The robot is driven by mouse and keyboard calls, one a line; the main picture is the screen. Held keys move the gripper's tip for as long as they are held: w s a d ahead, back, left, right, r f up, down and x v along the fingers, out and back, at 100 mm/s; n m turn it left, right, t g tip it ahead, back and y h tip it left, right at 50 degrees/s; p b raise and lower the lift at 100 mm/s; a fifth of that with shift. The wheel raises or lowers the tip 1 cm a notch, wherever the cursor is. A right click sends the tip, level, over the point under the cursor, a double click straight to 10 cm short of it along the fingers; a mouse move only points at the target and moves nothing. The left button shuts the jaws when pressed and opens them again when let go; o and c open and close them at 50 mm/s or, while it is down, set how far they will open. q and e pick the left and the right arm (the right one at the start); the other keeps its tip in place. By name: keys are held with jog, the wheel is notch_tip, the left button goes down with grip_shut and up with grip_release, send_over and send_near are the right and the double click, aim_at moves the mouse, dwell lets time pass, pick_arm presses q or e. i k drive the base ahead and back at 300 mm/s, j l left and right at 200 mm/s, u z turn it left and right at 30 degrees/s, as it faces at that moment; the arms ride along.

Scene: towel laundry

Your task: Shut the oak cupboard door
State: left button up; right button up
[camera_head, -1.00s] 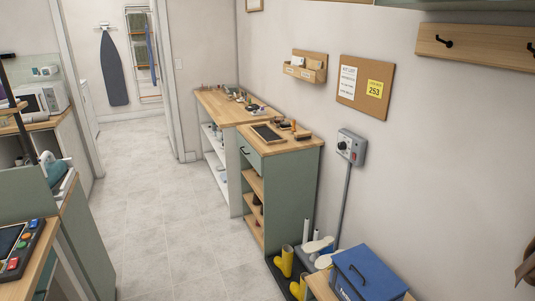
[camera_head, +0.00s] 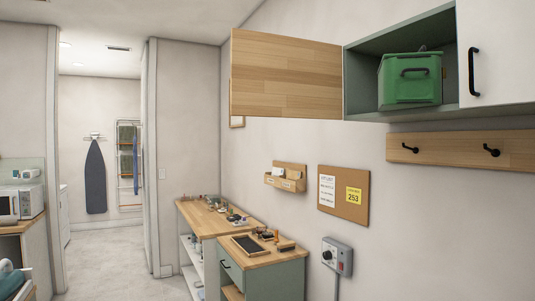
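The oak cupboard door (camera_head: 285,76) is at the upper middle of the head view. It stands wide open, swung out to the left of the green wall cupboard (camera_head: 362,70). Its plain wooden face shows, and I see no handle on that face. A green box with a black handle (camera_head: 410,84) sits inside the open compartment. Neither of my grippers is in the head view.
A white cupboard door (camera_head: 497,52) with a black handle is shut at the right. Below are a hook rail (camera_head: 462,150), a cork board (camera_head: 343,194) and a grey switch box (camera_head: 337,256). Wooden-topped cabinets (camera_head: 262,252) line the wall; open floor lies left.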

aim_at(272, 75)
jog(key=i+z, duration=0.1)
jog(key=z, duration=1.05)
jog(key=i+j+z, duration=0.2)
jog(key=j+z, duration=0.3)
jog(key=j, duration=0.25)
jog(key=i+j+z, duration=0.1)
jog(key=j+z, duration=0.4)
jog(key=j, duration=0.3)
jog(key=j+z, duration=0.5)
jog(key=j, duration=0.3)
jog(key=k, duration=0.1)
